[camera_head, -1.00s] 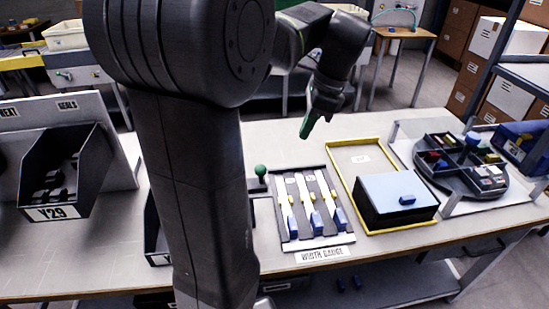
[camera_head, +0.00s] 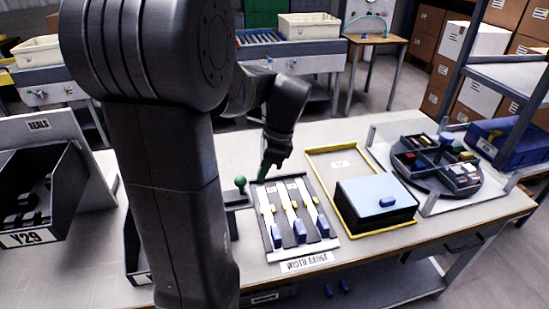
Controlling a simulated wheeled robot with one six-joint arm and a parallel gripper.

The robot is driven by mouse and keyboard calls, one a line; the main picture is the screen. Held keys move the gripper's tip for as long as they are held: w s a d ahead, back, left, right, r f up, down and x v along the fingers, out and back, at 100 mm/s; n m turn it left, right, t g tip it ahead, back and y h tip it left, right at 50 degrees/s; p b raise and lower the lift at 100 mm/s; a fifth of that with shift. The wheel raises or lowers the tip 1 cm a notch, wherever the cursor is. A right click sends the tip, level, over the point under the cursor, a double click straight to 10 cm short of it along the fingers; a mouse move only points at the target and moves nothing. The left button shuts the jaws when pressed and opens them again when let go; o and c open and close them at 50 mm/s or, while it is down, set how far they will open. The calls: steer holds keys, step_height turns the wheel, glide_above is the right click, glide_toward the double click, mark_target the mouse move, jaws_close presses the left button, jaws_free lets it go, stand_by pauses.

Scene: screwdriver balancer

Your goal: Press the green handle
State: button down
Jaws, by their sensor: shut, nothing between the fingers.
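The green handle (camera_head: 240,182) is a round knob on a short post, just left of the width gauge board. Part of its base is hidden behind my arm. My gripper (camera_head: 263,174) is shut and empty, with green fingertips pointing down. In the picture it is a little right of the green knob, near the far left corner of the gauge board, and looks apart from the knob. I cannot tell its exact height above the table.
The width gauge board (camera_head: 263,222) has several blue and yellow sliders. To its right are a yellow-rimmed tray (camera_head: 312,157) with a blue-lidded black box (camera_head: 378,197), and a round sorter (camera_head: 432,172). A black Y29 bin (camera_head: 62,190) stands at left.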

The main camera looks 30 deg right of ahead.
mark_target(239, 182)
steer(key=shift+w+a+f, duration=0.1)
steer(key=shift+w+a, duration=0.1)
steer(key=shift+a, duration=0.3)
steer(key=shift+w+a+f, duration=0.1)
steer(key=shift+w+a, duration=0.05)
steer(key=shift+a, duration=0.3)
steer(key=a, duration=0.2)
steer(key=w+a+p, duration=0.1)
steer(key=a, duration=0.1)
steer(key=a+p, duration=0.1)
steer(key=a, duration=0.2)
steer(key=shift+w, duration=0.4)
steer(key=d, duration=0.1)
steer(key=s+d+r+p, duration=0.1)
steer(key=d+p, duration=0.1)
steer(key=d, duration=0.1)
steer(key=shift+s+r, duration=0.35)
steer(key=shift+s, duration=0.05)
steer(key=v, duration=0.9)
steer(key=shift+b, duration=0.3)
